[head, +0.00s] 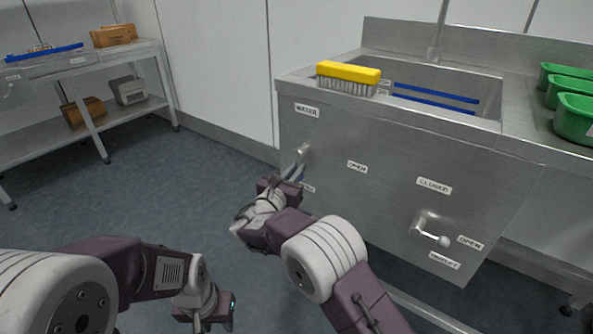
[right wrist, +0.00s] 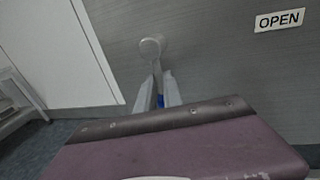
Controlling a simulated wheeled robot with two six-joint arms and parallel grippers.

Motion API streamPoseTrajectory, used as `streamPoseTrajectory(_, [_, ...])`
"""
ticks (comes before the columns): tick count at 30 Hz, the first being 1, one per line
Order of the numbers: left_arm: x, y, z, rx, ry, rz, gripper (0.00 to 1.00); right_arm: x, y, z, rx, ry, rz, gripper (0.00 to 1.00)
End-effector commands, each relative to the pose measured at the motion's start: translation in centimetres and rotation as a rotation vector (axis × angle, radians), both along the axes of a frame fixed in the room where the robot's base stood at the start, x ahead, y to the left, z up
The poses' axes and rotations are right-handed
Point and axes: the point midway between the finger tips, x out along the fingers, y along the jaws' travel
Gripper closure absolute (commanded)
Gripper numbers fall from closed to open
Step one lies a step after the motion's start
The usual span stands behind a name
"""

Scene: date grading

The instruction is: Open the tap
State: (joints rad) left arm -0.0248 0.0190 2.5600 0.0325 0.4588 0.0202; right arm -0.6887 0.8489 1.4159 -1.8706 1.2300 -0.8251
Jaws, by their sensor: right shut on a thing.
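The tap (head: 303,150) is a metal lever on a round hub under the "WATER" label (head: 307,110) on the sink's steel front. The lever points down from its hub; in the right wrist view the hub (right wrist: 150,47) is above my fingers. The "OPEN" label (right wrist: 280,20) is to its right. A lower label is partly hidden. My right gripper (head: 294,173) is shut on the lever's lower end, where a bit of blue shows between the fingers. My left gripper (head: 207,312) hangs low over the floor, away from the sink; its jaw opening is unclear.
A second lever (head: 432,235) on the sink front points right towards another "OPEN" label. A yellow brush (head: 348,78) lies on the sink rim, and green bins (head: 573,119) stand at the right. A steel shelf table (head: 120,58) stands at the left. Floor between is clear.

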Motion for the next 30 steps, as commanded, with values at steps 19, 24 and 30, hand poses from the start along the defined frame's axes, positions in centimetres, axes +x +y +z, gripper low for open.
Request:
streamPoseTrajectory(19, [0.0, 0.0, 10.4, 0.0, 0.0, 0.0, 0.64, -1.1, -1.4, 1.6, -0.301, 0.223, 0.001, 1.0])
streamPoseTrajectory(24, [0.0, 0.0, 14.0, 0.0, 0.0, 0.0, 0.64, -1.5, -1.9, 1.9, -0.432, 0.318, 0.001, 1.0])
streamPoseTrajectory(30, [0.0, 0.0, 17.7, 0.0, 0.0, 0.0, 0.64, -1.8, -2.5, 2.3, -0.586, 0.428, 0.001, 1.0])
